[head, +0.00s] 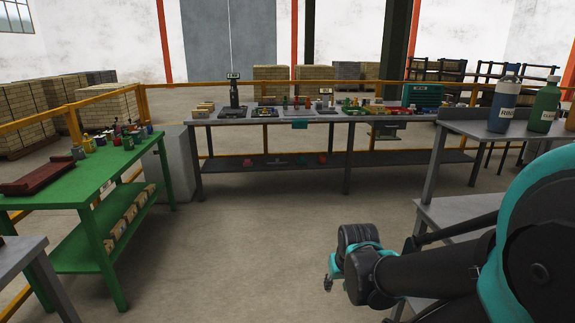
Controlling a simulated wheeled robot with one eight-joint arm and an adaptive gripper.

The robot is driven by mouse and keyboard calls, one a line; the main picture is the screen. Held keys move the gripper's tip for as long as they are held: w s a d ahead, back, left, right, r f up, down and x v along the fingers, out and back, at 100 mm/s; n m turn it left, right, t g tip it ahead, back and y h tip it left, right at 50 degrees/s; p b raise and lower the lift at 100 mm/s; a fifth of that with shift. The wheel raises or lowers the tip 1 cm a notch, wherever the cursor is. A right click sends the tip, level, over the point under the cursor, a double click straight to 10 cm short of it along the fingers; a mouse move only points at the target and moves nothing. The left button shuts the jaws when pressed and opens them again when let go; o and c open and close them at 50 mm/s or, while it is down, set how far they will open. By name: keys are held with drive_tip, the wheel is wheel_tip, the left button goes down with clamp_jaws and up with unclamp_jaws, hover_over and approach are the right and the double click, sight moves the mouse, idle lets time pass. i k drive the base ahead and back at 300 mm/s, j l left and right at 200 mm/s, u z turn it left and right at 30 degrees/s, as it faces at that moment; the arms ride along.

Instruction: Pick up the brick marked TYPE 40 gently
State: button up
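No marking TYPE 40 can be read at this distance. Several tan bricks (131,212) sit in a row on the lower shelf of the green table (75,179) at the left, with pale labels too small to read. A few small tan blocks (203,109) lie on the left end of the long grey bench (300,119). My arm reaches in from the lower right. My gripper (328,283) is small and partly hidden by the wrist, over open floor and well apart from the bricks. Whether its fingers are open or shut does not show.
The green table carries a dark red tray (45,176) and several small coloured items. A grey side table at right holds a blue bottle (504,104) and a green bottle (544,106), close to my arm. An orange railing (95,103) runs behind. The middle floor is clear.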

sight(373, 107)
drive_tip(key=i, duration=2.45)
drive_tip(key=i+j+z, duration=0.15)
drive_tip(key=i, duration=0.5)
drive_tip(key=i+j, duration=0.1)
drive_tip(key=i, duration=0.5)
drive_tip(key=i+l+z, duration=0.1)
drive_tip(key=i+l, duration=0.15)
drive_tip(key=i, duration=0.15)
drive_tip(key=i+l+z, duration=0.15)
drive_tip(key=i, duration=0.3)
drive_tip(key=i+l+z, duration=0.1)
drive_tip(key=i+l, duration=0.15)
drive_tip(key=i, duration=0.2)
